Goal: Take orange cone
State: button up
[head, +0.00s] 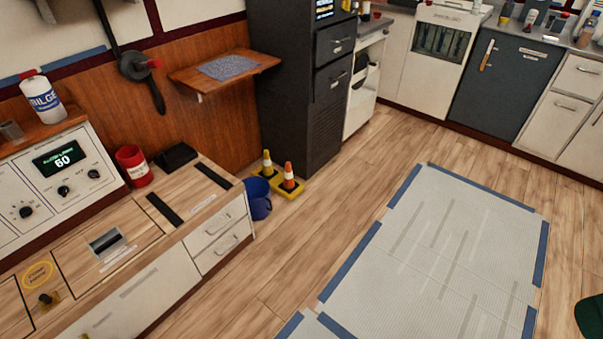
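An orange cone (288,176) with a white band stands upright on a yellow square base on the wooden floor, left of the middle of the head view. A yellow cone (267,163) with a white band stands close behind it to the left; its lower part is partly hidden. Both are near the foot of the tall dark cabinet. My gripper is not in view.
The tall dark cabinet (297,100) stands behind. A taped grey mat (435,260) lies to the right. The wooden floor (345,205) between is clear.

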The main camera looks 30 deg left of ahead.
aim_at(289, 185)
jog(key=u, duration=0.05)
jog(key=i, duration=1.8)
jog(key=u, duration=0.4)
jog(key=i, duration=0.95)
jog(key=u, duration=1.35)
jog(key=i, duration=0.75)
jog(key=u, duration=1.15)
jog(key=i, duration=0.3)
jog(key=u, duration=0.2)
